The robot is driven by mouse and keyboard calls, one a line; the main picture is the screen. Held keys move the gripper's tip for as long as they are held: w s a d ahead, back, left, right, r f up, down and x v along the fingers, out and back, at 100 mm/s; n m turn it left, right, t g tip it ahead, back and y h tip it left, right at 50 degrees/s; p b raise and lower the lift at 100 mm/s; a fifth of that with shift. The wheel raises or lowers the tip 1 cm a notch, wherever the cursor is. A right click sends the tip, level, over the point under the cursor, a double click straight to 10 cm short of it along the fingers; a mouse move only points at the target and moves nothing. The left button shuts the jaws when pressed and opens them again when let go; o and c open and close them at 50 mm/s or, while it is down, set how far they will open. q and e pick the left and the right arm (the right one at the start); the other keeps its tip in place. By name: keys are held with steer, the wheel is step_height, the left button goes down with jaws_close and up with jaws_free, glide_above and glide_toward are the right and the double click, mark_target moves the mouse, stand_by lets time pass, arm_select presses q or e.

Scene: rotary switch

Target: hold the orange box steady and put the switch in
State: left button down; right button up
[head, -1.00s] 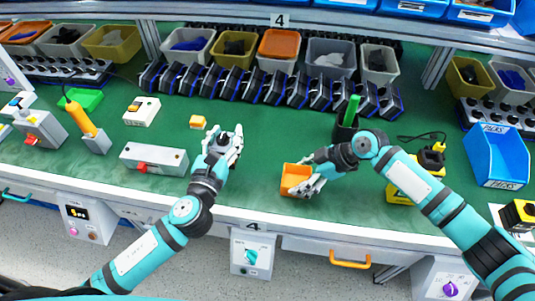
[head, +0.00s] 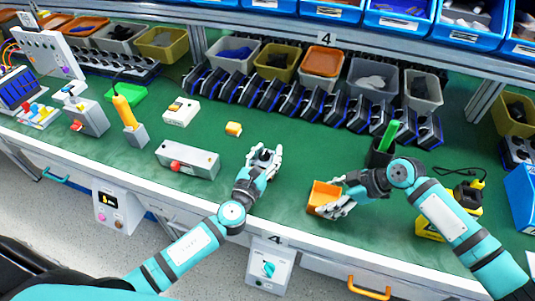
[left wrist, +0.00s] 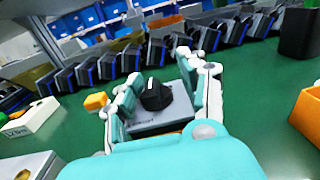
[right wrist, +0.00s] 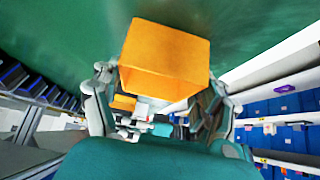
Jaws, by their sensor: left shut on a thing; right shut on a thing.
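The orange box (head: 325,195) is near the front edge of the green bench in the head view. My right gripper (head: 338,205) is shut on its right side, and the fingers flank the box (right wrist: 168,58) in the right wrist view. My left gripper (head: 262,162) is shut on the switch (left wrist: 157,112), a grey plate with a black knob. The switch is between the fingers in the left wrist view, knob facing up. It is left of the orange box and apart from it. In the head view my fingers partly hide the switch.
A small orange block (head: 234,129) and a grey case with a red button (head: 188,161) lie left of my left gripper. A black holder with a green handle (head: 385,146) stands behind my right gripper. The bench between the grippers is clear.

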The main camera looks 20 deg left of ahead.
arm_select(q)
steer(key=shift+f, duration=0.2)
steer(key=shift+f, duration=0.1)
steer(key=c, duration=0.7)
jaws_free()
steer(key=shift+o, duration=0.2)
